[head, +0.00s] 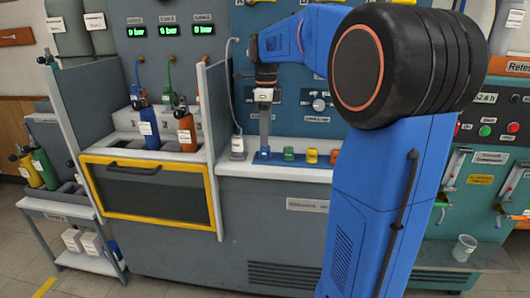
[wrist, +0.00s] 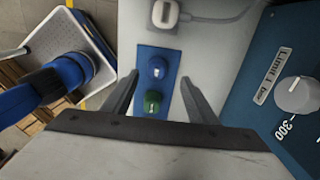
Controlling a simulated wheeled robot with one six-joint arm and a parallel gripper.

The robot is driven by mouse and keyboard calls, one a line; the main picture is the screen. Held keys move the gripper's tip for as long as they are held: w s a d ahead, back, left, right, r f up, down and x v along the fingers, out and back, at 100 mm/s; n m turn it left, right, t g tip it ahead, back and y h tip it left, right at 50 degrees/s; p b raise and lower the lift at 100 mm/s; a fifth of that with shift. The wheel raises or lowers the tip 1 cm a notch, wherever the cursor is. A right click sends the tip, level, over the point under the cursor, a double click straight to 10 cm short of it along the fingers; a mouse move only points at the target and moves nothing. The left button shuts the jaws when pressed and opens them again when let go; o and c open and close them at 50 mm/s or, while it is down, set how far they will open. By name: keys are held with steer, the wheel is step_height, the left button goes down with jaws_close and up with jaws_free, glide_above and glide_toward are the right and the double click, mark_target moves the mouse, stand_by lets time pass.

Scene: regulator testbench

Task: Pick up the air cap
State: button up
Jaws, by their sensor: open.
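Several small coloured caps stand in a row on a blue strip on the light bench ledge. A blue cap (head: 264,154), a green cap (head: 289,154), a yellow cap (head: 312,156) and an orange cap (head: 335,156) show in the head view. The wrist view shows the blue cap (wrist: 158,66) and the green cap (wrist: 152,101). Their labels are too small to read, so I cannot tell which is the air cap. My gripper (wrist: 160,80) is open and empty, pointing down above the blue end of the row. Both caps appear between its fingers in the wrist view.
A white plug (head: 238,146) with a hose stands left of the row, also in the wrist view (wrist: 165,14). A knob panel (wrist: 297,95) rises behind the ledge. A grey side wall (head: 217,110) and a yellow-framed cabinet (head: 150,190) with gas bottles are at the left.

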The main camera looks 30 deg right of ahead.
mark_target(265, 148)
steer(key=shift+s+a+f, duration=0.1)
steer(key=shift+a+f, duration=0.05)
steer(key=shift+f, duration=1.35)
steer(key=shift+s+a+f, duration=0.1)
steer(key=shift+f, duration=1.35)
steer(key=c, duration=1.1)
